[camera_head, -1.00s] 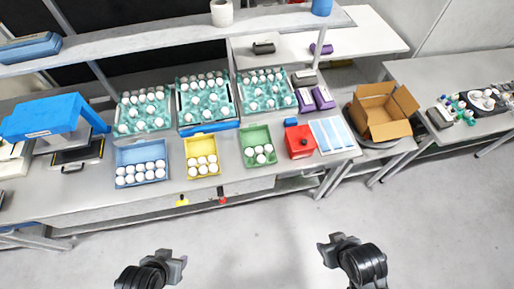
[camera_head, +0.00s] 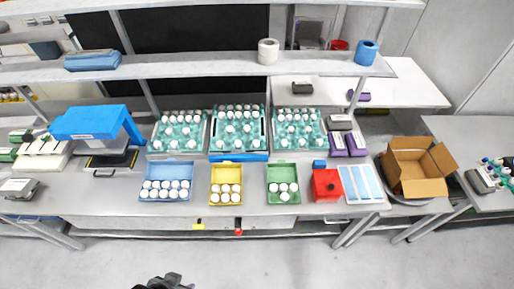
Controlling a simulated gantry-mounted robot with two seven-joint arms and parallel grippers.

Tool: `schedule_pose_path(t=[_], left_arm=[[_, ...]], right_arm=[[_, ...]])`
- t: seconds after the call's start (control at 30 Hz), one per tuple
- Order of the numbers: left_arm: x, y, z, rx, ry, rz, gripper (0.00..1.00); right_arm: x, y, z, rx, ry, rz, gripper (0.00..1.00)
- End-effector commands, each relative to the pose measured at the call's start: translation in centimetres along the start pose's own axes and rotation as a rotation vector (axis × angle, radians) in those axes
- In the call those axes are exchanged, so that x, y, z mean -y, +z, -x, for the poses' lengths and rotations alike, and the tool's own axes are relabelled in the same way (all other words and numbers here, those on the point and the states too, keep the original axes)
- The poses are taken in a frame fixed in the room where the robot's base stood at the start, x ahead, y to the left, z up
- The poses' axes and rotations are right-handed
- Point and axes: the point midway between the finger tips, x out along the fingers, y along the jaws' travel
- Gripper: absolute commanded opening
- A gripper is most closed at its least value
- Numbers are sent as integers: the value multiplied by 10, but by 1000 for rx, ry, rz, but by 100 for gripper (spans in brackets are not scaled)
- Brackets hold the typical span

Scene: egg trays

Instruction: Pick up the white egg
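White eggs lie in several places on the long grey table. Several white eggs (camera_head: 165,190) sit in a blue box, several (camera_head: 226,193) in a yellow box, and several (camera_head: 283,192) in a green box. More white eggs (camera_head: 231,129) sit in three teal trays behind the boxes. My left gripper (camera_head: 173,281) shows only in part at the bottom edge, over the floor and well short of the table. Its fingers are too small and dark to read. My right gripper is out of the picture.
A red box (camera_head: 326,185) and light-blue strips (camera_head: 361,184) lie right of the green box. An open cardboard box (camera_head: 417,168) stands further right. A shelf (camera_head: 200,70) runs above the table's back. The floor in front is clear.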

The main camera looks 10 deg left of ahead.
Motion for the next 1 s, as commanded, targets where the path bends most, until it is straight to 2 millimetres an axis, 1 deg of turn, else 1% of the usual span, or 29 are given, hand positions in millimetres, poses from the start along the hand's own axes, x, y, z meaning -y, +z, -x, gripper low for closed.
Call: schedule_pose_path(t=[0.37,0.4,0.5,0.6,0.87,1.0], left_arm=[[0,0,0,0,0,0,46],[0,0,0,0,0,0,49],[0,0,0,0,0,0,64],[0,0,0,0,0,0,76],[0,0,0,0,0,2,76],[0,0,0,1,0,39,76]], right_arm=[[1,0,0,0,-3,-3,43],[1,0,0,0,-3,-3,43],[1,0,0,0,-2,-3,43],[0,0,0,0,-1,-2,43],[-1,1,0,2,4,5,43],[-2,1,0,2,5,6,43]])
